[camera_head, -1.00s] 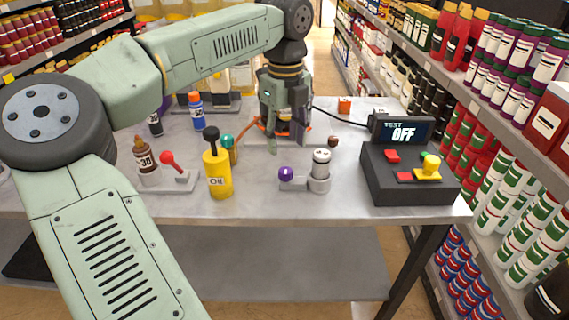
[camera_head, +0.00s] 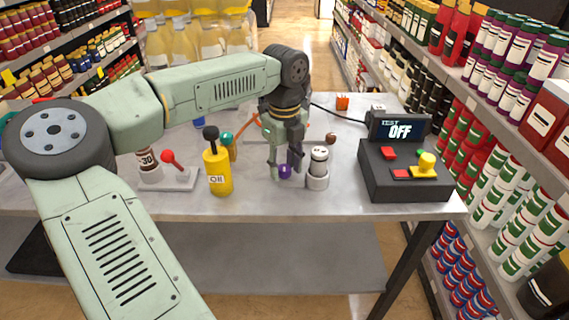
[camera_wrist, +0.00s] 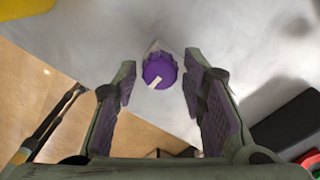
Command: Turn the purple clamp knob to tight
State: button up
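The purple clamp knob (camera_head: 285,172) sits low at the left of a small grey fixture (camera_head: 317,181) near the table's front edge. My gripper (camera_head: 285,168) points down over the knob in the head view, its fingers close around it in the picture. In the wrist view the knob (camera_wrist: 160,70) shows a ribbed rim and a pale mark towards its lower left. There my gripper (camera_wrist: 158,82) is open, with one finger on each side and gaps between the pads and the knob. I cannot tell how far above the knob the fingertips are.
A yellow oil bottle (camera_head: 218,171) stands left of my gripper.

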grip_shut()
jog(key=shift+m+b, duration=0.3)
jog(key=shift+m, duration=0.1)
jog(key=m+b, duration=0.2)
jog(key=m, duration=0.1)
jog(key=shift+m, duration=0.4)
jog(key=m+b, duration=0.1)
jog(key=m, duration=1.1)
jog(key=shift+m+b, duration=0.35)
jog(key=shift+m, duration=0.05)
jog(key=m, duration=0.6)
jog(key=shift+m, duration=0.3)
